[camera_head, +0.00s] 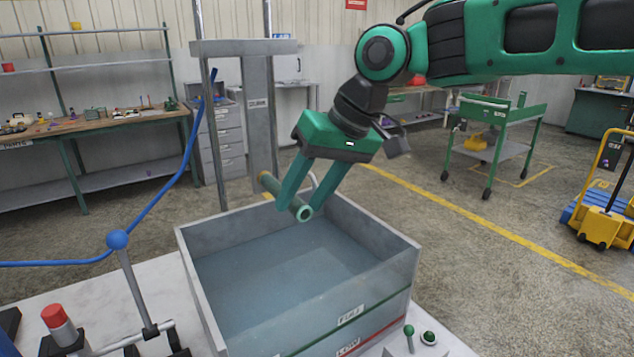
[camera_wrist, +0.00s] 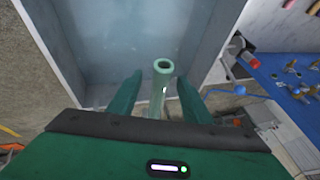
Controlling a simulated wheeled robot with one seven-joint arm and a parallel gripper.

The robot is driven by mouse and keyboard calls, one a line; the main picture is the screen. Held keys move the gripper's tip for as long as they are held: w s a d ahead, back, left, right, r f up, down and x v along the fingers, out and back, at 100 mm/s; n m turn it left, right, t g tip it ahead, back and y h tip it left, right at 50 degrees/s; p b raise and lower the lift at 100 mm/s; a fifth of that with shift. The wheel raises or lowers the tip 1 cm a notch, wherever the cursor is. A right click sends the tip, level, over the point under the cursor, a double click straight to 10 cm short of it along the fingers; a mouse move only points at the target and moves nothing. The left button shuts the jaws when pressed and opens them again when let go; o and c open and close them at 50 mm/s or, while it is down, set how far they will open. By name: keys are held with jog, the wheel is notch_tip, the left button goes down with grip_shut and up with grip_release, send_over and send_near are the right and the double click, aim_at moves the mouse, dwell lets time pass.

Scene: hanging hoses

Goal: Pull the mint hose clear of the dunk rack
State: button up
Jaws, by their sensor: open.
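The mint hose (camera_head: 303,213) is a short, stiff-looking tube with an open round end. It sticks out from the grey upright of the dunk rack (camera_head: 261,125), above the water tank (camera_head: 232,325). A brownish-olive section shows at its rack end. My gripper (camera_head: 300,203) reaches down with its two green fingers open, one on each side of the hose. In the wrist view the hose (camera_wrist: 163,68) lies between the fingers (camera_wrist: 158,85), with a visible gap on both sides. Part of the hose is hidden behind a finger in the head view.
A blue hose (camera_head: 160,195) curves up at the left past a blue ball-topped lever (camera_head: 117,240). A red-capped part (camera_head: 53,315) stands at the front left. Small green knobs (camera_head: 429,338) sit right of the tank. Open floor lies to the right, with a green cart (camera_head: 500,110).

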jog(key=shift+a+f, duration=0.1)
jog(key=shift+f, duration=0.05)
grip_shut()
jog(key=shift+s+d, duration=0.5)
jog(key=shift+s, duration=0.1)
dwell(1.0)
jog(key=shift+s+d, duration=0.7)
jog(key=shift+s, duration=0.25)
jog(key=shift+s+d, duration=0.7)
jog(key=shift+s, duration=0.2)
